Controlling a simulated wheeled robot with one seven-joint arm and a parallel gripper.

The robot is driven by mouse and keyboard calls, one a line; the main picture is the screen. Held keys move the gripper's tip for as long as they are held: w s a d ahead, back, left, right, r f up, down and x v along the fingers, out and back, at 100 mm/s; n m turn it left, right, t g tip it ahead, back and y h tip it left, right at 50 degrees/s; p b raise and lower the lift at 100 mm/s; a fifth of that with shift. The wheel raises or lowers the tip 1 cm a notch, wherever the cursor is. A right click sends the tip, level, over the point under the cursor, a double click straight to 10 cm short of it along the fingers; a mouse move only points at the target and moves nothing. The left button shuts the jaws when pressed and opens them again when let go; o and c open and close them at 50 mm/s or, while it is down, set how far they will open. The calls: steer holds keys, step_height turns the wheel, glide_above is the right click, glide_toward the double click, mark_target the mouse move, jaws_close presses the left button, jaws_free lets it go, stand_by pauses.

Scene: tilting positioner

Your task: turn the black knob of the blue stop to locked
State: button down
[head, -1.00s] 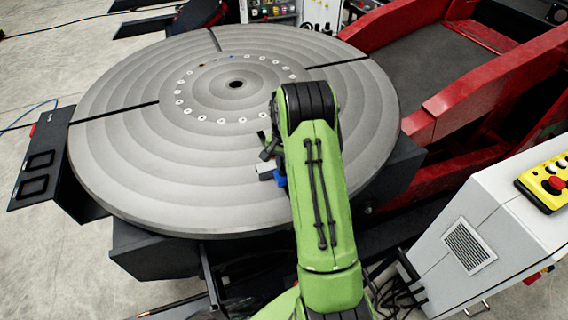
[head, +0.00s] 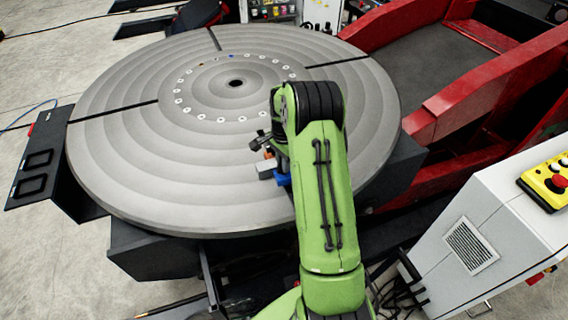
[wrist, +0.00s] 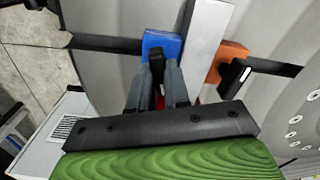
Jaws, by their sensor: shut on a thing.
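The blue stop (wrist: 160,42) is at the upper middle of the wrist view, against the left side of a light grey bar. In the head view the blue stop (head: 284,180) shows only in part beside my arm. My gripper (wrist: 160,72) is at the blue stop, with its two grey fingers closed on the black knob (wrist: 156,62). The knob is mostly hidden between the fingers, so its angle cannot be read. In the head view my arm hides the gripper.
An orange stop (wrist: 230,58) with its own black knob (wrist: 236,76) sits close on the other side of the grey bar (wrist: 206,35). All stand on the round grey turntable (head: 150,140). A white cabinet (head: 480,240) stands at the right, red framework (head: 480,100) behind it.

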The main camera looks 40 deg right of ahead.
steer(key=shift+m+b, duration=0.35)
steer(key=shift+m, duration=1.65)
steer(key=c, duration=1.1)
jaws_free()
steer(key=shift+r, duration=0.15)
step_height(320, 180, up, 16)
steer(key=shift+f+p, duration=0.25)
steer(key=shift+p, duration=0.55)
